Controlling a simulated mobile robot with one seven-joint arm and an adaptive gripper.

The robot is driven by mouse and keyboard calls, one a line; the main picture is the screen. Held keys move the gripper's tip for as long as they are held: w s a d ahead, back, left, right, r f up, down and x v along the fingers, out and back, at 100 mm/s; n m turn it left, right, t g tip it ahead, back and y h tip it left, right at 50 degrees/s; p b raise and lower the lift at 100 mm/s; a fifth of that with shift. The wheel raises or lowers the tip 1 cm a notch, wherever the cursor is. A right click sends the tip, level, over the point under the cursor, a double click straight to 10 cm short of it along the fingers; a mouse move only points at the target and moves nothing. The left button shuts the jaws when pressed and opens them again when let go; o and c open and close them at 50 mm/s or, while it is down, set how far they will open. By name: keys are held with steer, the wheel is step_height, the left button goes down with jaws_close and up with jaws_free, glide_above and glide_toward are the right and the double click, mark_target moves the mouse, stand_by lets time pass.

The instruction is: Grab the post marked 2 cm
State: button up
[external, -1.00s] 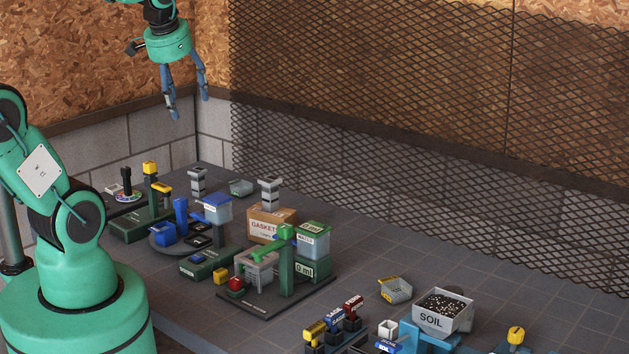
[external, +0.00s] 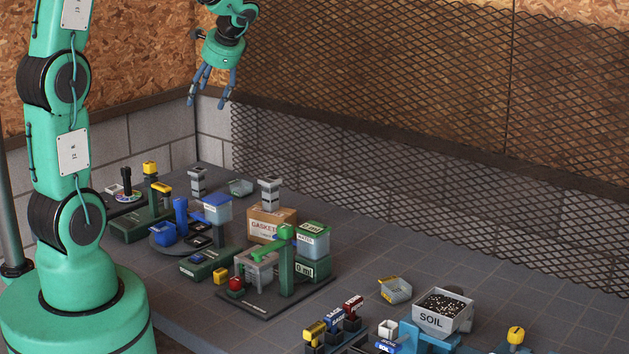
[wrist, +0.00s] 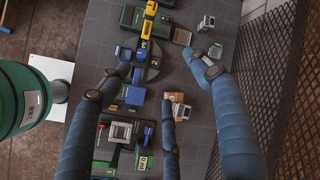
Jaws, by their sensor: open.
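Two grey banded posts stand on the bench. The far post (external: 197,181) is at the back left, and it also shows near the top of the wrist view (wrist: 205,23). The second post (external: 269,193) stands behind the cardboard gasket box, and its markings are too small to read. I cannot tell which post is marked 2 cm. My gripper (external: 207,98) is open and empty, high above the back left of the bench, fingers pointing down. In the wrist view my gripper (wrist: 160,85) has its fingers spread, touching nothing.
The gasket box (external: 268,224) and a grey tray (external: 240,187) stand near the posts. A yellow-topped green stand (external: 151,185), a blue-lidded container (external: 217,208) and a green press (external: 287,260) crowd the left bench. A mesh screen (external: 400,130) runs along the back.

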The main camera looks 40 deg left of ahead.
steer(key=w+a+f+m+g+y, duration=0.1)
steer(key=w+a+f+m+y, duration=0.25)
steer(key=w+a+f, duration=0.65)
steer(key=w+a+f+m+g+y, duration=0.15)
steer(key=w+a+f+m, duration=0.25)
steer(key=w+a+f, duration=0.5)
steer(key=m+y+b, duration=0.1)
steer(key=m+y, duration=0.1)
steer(key=m, duration=0.1)
glide_toward(201, 176)
steer(key=shift+s+d+r+t, duration=0.1)
steer(key=shift+s+d+t, duration=0.05)
steer(key=shift+s+t, duration=0.1)
steer(key=b+x, duration=0.1)
steer(key=x, duration=0.6)
steer(key=shift+b+x, duration=0.3)
steer(key=shift+x, duration=0.45)
